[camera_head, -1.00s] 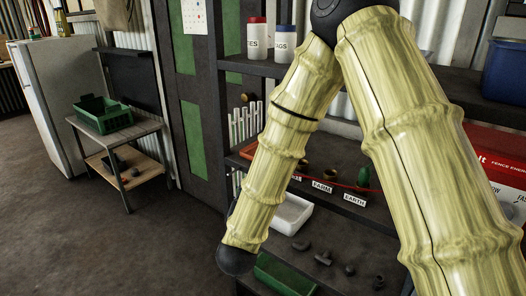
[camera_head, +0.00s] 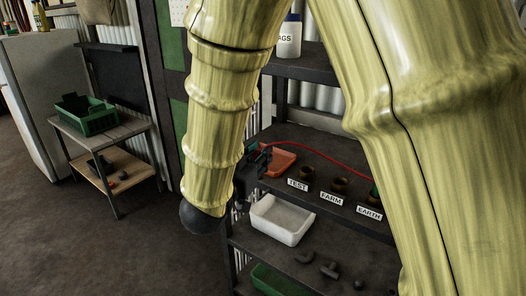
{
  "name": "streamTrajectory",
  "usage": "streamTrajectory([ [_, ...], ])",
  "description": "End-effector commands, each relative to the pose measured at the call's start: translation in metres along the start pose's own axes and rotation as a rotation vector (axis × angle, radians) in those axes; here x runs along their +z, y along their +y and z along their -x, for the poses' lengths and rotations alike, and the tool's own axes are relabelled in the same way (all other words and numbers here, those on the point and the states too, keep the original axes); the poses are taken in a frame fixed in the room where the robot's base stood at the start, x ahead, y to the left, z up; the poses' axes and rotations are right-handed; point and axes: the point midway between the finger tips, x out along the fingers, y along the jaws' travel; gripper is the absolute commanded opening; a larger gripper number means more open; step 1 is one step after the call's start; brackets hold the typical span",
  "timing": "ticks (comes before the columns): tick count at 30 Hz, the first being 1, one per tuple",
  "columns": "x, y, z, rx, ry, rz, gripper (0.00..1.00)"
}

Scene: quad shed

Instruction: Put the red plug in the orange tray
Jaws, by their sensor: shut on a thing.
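The orange tray (camera_head: 283,162) lies on the dark middle shelf, to the left of the labelled sockets. My gripper (camera_head: 262,158) shows partly at the tray's left edge, half hidden behind my arm link. A red lead (camera_head: 325,154) runs from the gripper to the right, over the shelf. My gripper is shut on the red plug at the end of this lead; the plug itself is too small and covered to make out. I cannot tell whether it touches the tray.
Sockets labelled TEST (camera_head: 306,173), FARM (camera_head: 340,184) and EARTH stand right of the tray; a green plug is at EARTH, partly behind my arm. A white tub (camera_head: 282,220) and dark fittings (camera_head: 329,270) sit on the shelf below. A bench (camera_head: 130,127) with a green crate (camera_head: 88,115) stands left.

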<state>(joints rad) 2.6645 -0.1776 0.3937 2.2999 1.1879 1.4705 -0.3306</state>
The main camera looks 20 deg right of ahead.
Motion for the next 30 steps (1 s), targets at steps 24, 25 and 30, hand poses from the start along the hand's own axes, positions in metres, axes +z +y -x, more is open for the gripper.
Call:
streamTrajectory([
  [24, 0.012, -0.053, -0.122, 0.001, 0.001, 0.000, 0.02],
  [25, 0.012, -0.054, -0.123, 0.001, 0.001, 0.000, 0.02],
  [30, 0.020, -0.057, -0.130, 0.001, -0.001, 0.002, 0.02],
])
